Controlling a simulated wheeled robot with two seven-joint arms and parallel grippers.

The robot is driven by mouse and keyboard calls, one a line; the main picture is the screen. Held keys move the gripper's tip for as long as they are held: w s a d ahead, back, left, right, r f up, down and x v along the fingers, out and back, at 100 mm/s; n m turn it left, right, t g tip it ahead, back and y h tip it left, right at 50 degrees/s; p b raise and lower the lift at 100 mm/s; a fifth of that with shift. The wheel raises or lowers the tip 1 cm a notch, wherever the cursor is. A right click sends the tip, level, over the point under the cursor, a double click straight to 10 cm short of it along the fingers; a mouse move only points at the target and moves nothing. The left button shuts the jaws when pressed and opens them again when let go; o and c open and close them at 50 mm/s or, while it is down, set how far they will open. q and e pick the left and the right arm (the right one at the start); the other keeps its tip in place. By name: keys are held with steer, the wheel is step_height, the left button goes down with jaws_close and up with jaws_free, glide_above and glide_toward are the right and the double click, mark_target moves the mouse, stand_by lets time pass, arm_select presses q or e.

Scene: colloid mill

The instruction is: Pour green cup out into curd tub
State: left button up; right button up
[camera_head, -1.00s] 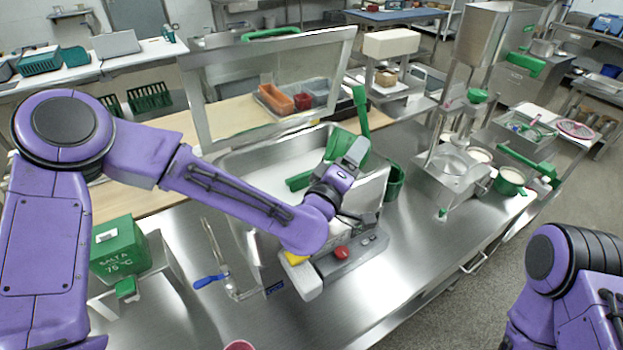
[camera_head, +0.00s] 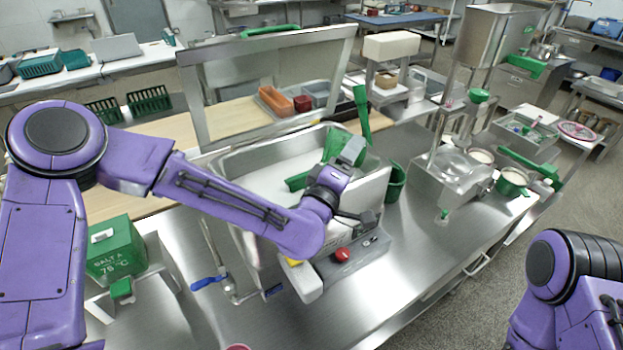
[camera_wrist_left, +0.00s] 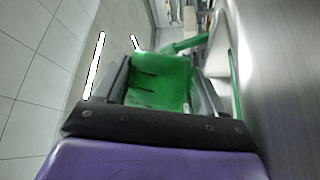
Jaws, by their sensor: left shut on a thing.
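The green cup (camera_head: 337,144) is held over the right part of the steel curd tub (camera_head: 230,158), which has white contents. My left gripper (camera_head: 352,152) is shut on the cup, and my wrist hides part of it. In the left wrist view the green cup (camera_wrist_left: 160,82) sits between the two dark fingers, with a green handle-like bar (camera_wrist_left: 185,43) beyond it. I cannot tell whether anything is flowing from the cup. My right arm shows at the lower right edge; its gripper is out of view.
The tub's framed lid (camera_head: 265,85) stands raised behind it. A green container (camera_head: 396,182) is close to the right of the tub. A control box with a red button (camera_head: 342,255) is in front. The steel mill (camera_head: 450,175) stands further right. Bare steel counter lies between.

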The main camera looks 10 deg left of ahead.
arm_select(q)
steer(key=shift+a+f, duration=0.15)
steer(key=shift+n+b, duration=0.3)
steer(key=shift+b, duration=0.1)
steer(key=shift+d+r+n+t+b, duration=0.2)
steer(key=shift+n+t+b, duration=0.2)
steer(key=shift+n+b, duration=0.4)
